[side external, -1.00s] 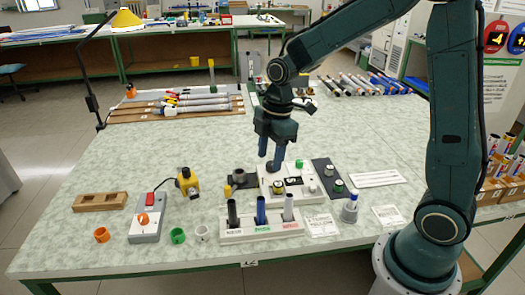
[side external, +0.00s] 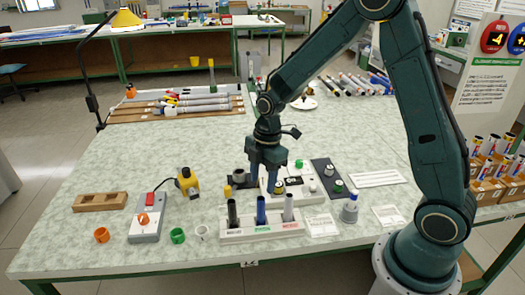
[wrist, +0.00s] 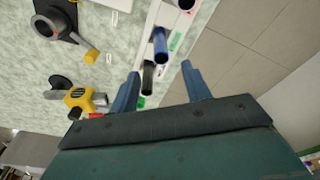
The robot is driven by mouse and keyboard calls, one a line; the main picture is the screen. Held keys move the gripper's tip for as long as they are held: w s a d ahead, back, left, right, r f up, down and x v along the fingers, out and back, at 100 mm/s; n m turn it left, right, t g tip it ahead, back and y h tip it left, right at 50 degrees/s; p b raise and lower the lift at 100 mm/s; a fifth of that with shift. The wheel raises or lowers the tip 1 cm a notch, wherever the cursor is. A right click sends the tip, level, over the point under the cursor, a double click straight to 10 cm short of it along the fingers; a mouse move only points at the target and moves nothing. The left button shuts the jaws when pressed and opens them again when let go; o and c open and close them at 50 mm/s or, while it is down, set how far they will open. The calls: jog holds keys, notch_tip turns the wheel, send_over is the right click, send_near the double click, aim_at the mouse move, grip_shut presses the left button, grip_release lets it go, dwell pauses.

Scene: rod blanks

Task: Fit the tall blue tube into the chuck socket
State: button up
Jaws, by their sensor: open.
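The tall blue tube (side external: 261,211) stands upright in the middle of a white rack (side external: 232,236), between a black tube (side external: 232,213) and a grey-white tube (side external: 288,208). My gripper (side external: 268,186) points down just behind and above the rack, open and empty. In the wrist view, the blue tube (wrist: 160,43) shows ahead of my gripper (wrist: 160,80), and the black tube (wrist: 148,77) shows between the fingers. A dark round fitting with a hole (side external: 238,176), which looks like the chuck socket, stands behind the rack; it also shows in the wrist view (wrist: 60,27).
A white panel with knobs (side external: 305,193) lies behind the rack, partly hidden by my gripper. A yellow device (side external: 187,182), a grey switch box (side external: 146,226) and a blue-white bottle (side external: 350,208) stand nearby.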

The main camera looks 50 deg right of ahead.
aim_at(261, 198)
jog(key=shift+a+f, duration=0.15)
jog(key=shift+f, duration=0.8)
jog(key=shift+a+f, duration=0.1)
jog(key=shift+f, duration=0.85)
jog(key=shift+f, duration=0.15)
jog(key=shift+a+f, duration=0.2)
jog(key=shift+f, duration=1.05)
jog(key=shift+a+f, duration=0.15)
jog(key=shift+f, duration=1.05)
grip_shut()
jog(key=shift+r, duration=0.15)
notch_tip(261, 198, up, 20)
